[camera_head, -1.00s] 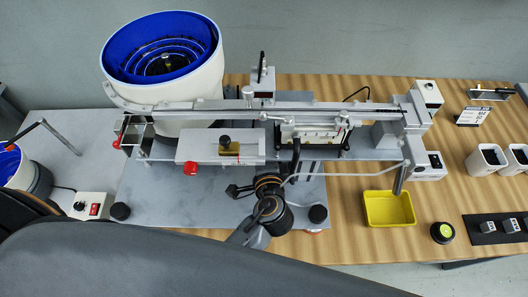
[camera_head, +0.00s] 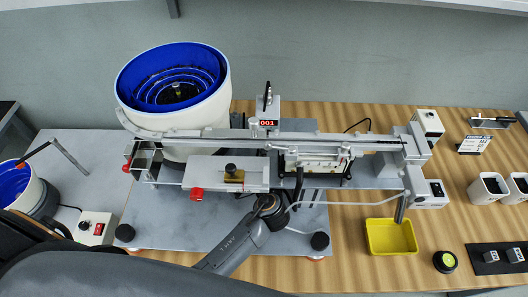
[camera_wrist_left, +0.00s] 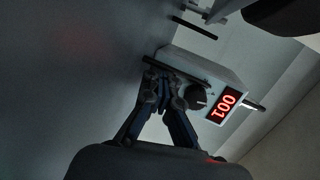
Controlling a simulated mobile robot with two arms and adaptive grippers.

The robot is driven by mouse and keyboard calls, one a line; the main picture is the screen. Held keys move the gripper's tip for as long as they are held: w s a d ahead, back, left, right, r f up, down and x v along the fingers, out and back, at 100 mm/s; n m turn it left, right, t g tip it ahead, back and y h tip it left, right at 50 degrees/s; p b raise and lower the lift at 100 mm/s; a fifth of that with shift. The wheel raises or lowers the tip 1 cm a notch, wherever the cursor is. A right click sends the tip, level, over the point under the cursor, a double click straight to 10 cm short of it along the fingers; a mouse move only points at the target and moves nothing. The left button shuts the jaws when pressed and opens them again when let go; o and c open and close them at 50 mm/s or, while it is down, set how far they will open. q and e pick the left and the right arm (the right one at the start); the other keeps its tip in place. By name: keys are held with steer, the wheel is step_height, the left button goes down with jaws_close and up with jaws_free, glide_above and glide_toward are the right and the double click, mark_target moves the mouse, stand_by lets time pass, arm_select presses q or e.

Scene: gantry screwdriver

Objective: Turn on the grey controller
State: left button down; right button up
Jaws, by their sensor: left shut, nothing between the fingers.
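The grey controller (camera_head: 267,108) stands behind the rail at the back centre of the machine. Its red display reads 001. In the left wrist view the controller (camera_wrist_left: 205,88) appears upside down, with a dark round knob (camera_wrist_left: 197,96) beside the lit display (camera_wrist_left: 226,107). My left gripper (camera_wrist_left: 166,88) is shut and empty, its fingertips close to the controller's knob side; I cannot tell whether they touch it. In the head view my left arm reaches in from below, and its fingers are mostly hidden around the machine. My right gripper is not in view.
The long rail (camera_head: 330,137) crosses in front of the controller. A blue-lined white bowl feeder (camera_head: 180,120) stands to its left. A yellow tray (camera_head: 391,238) and white bins (camera_head: 489,190) are at the right. Another box with a red switch (camera_head: 97,230) sits at the lower left.

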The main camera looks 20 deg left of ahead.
arm_select(q)
steer(key=shift+w+r, duration=0.15)
steer(key=shift+r, duration=0.1)
steer(key=shift+d, duration=0.5)
steer(key=shift+w+d+f, duration=0.1)
steer(key=shift+d, duration=0.15)
steer(key=shift+s+d, duration=0.15)
steer(key=shift+s, duration=0.4)
steer(key=shift+v, duration=3.45)
